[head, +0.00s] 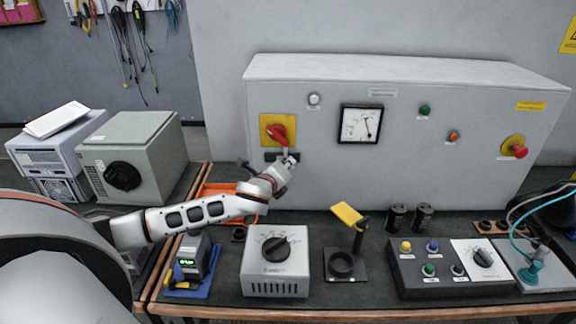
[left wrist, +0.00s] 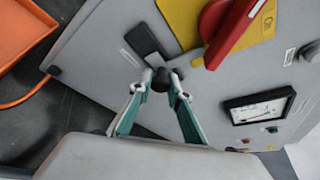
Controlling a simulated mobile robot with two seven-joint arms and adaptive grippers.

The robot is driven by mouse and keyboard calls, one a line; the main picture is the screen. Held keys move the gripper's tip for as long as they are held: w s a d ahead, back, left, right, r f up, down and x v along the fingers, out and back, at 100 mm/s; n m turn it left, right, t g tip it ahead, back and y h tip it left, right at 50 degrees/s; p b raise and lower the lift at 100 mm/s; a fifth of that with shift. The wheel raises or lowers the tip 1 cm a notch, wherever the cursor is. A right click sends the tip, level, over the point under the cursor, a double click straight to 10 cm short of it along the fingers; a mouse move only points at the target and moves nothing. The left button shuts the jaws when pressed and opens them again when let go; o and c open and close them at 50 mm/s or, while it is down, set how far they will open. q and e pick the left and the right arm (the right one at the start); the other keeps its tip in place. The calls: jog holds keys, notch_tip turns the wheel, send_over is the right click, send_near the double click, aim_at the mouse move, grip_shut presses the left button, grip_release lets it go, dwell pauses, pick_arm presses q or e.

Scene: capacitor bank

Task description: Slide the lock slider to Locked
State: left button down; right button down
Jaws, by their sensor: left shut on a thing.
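The lock slider is a dark track (head: 271,156) on the grey cabinet's front, just below the red rotary switch (head: 278,133) on its yellow plate. The left wrist view shows the track (left wrist: 145,42) and a small black knob (left wrist: 160,80). My left gripper (head: 290,160) reaches the slider and covers its right part in the head view. In the left wrist view its two fingertips (left wrist: 161,79) are shut on the knob from both sides. The track beyond the knob is hidden by the fingers. I cannot read any slider label. My right gripper is not in view.
The cabinet (head: 440,180) also carries a gauge (head: 361,124), push buttons and a red emergency stop (head: 519,151). A grey dial box (head: 275,262), a yellow-topped stand (head: 346,214) and a control box (head: 450,268) stand on the bench below. An orange tray (head: 222,189) lies behind my left arm.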

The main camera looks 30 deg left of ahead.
pick_arm(q)
jog(key=shift+s+a+p, duration=0.25)
jog(key=shift+s+a, duration=0.1)
jog(key=shift+a, duration=0.3)
jog(key=shift+s+a+p, duration=0.25)
jog(key=shift+s+a, duration=0.05)
jog(key=shift+a, duration=0.3)
jog(key=c, duration=2)
grip_release()
jog(key=shift+o, duration=0.6)
jog(key=shift+s+a, duration=0.1)
jog(key=shift+a, duration=0.05)
jog(key=shift+d, duration=0.2)
jog(key=v, duration=1.2)
jog(key=shift+a+f, duration=0.1)
